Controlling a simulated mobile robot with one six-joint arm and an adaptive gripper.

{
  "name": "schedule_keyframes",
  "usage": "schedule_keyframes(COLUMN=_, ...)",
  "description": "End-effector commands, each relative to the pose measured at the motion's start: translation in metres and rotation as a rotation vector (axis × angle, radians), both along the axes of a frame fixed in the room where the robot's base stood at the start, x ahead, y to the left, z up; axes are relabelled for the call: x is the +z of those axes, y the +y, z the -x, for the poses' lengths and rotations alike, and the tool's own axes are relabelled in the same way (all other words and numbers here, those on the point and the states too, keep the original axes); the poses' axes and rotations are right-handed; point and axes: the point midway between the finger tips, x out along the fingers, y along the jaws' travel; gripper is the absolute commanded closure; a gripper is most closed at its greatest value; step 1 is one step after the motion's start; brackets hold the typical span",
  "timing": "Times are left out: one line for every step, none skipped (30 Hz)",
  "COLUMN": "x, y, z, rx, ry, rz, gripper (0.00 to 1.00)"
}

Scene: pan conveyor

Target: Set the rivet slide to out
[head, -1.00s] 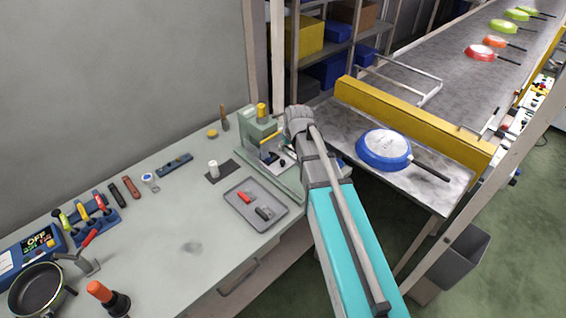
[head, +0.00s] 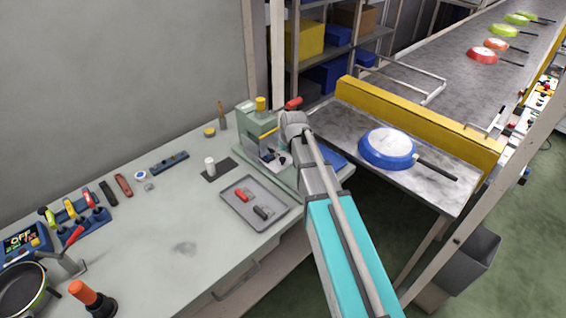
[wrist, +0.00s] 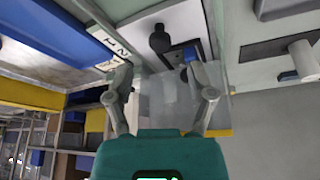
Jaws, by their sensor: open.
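A green press (head: 254,125) with a yellow knob on top stands at the far right end of the bench. A red-tipped handle (head: 293,103) shows behind my wrist. In the wrist view a black round knob (wrist: 160,38) sits on a pale plate beside a dark block with a blue piece (wrist: 189,55). A white label (wrist: 108,40) with dark letters borders a long blue part (wrist: 62,28); the letters are not clearly readable. My gripper (wrist: 160,76) is open, its fingers spread below the knob in the picture. I cannot tell which piece is the rivet slide or its setting.
A grey tray (head: 275,218) with a red and a dark piece lies in front of the press. A white cylinder (head: 210,166) stands on a dark mat to the left. A blue pan (head: 386,150) rests on the conveyor end at the right.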

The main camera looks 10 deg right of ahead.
Motion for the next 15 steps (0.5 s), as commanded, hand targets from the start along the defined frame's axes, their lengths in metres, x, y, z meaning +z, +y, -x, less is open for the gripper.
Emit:
schedule_keyframes(x=-0.008, y=0.0, z=-0.002, rx=0.0, ry=0.0, rz=0.0, gripper=0.3)
schedule_keyframes(x=-0.01, y=0.001, z=-0.003, rx=0.0, ry=0.0, rz=0.0, gripper=0.3)
schedule_keyframes(x=-0.014, y=0.001, z=-0.005, rx=0.0, ry=0.0, rz=0.0, gripper=0.3)
schedule_keyframes(x=-0.016, y=0.001, z=-0.006, rx=0.0, ry=0.0, rz=0.0, gripper=0.3)
schedule_keyframes(x=-0.018, y=0.001, z=-0.006, rx=0.0, ry=0.0, rz=0.0, gripper=0.3)
schedule_keyframes(x=-0.021, y=0.002, z=-0.008, rx=0.0, ry=0.0, rz=0.0, gripper=0.3)
schedule_keyframes(x=-0.023, y=0.002, z=-0.009, rx=0.0, ry=0.0, rz=0.0, gripper=0.3)
schedule_keyframes(x=-0.026, y=0.002, z=-0.01, rx=0.0, ry=0.0, rz=0.0, gripper=0.3)
schedule_keyframes(x=-0.028, y=0.002, z=-0.011, rx=0.0, ry=0.0, rz=0.0, gripper=0.3)
schedule_keyframes(x=-0.03, y=0.003, z=-0.012, rx=0.0, ry=0.0, rz=0.0, gripper=0.3)
schedule_keyframes(x=-0.032, y=0.003, z=-0.012, rx=0.0, ry=0.0, rz=0.0, gripper=0.3)
schedule_keyframes(x=-0.035, y=0.003, z=-0.013, rx=0.0, ry=0.0, rz=0.0, gripper=0.3)
schedule_keyframes(x=-0.036, y=0.003, z=-0.014, rx=0.0, ry=0.0, rz=0.0, gripper=0.3)
schedule_keyframes(x=-0.038, y=0.003, z=-0.015, rx=0.0, ry=0.0, rz=0.0, gripper=0.3)
schedule_keyframes(x=-0.039, y=0.004, z=-0.015, rx=0.0, ry=0.0, rz=0.0, gripper=0.3)
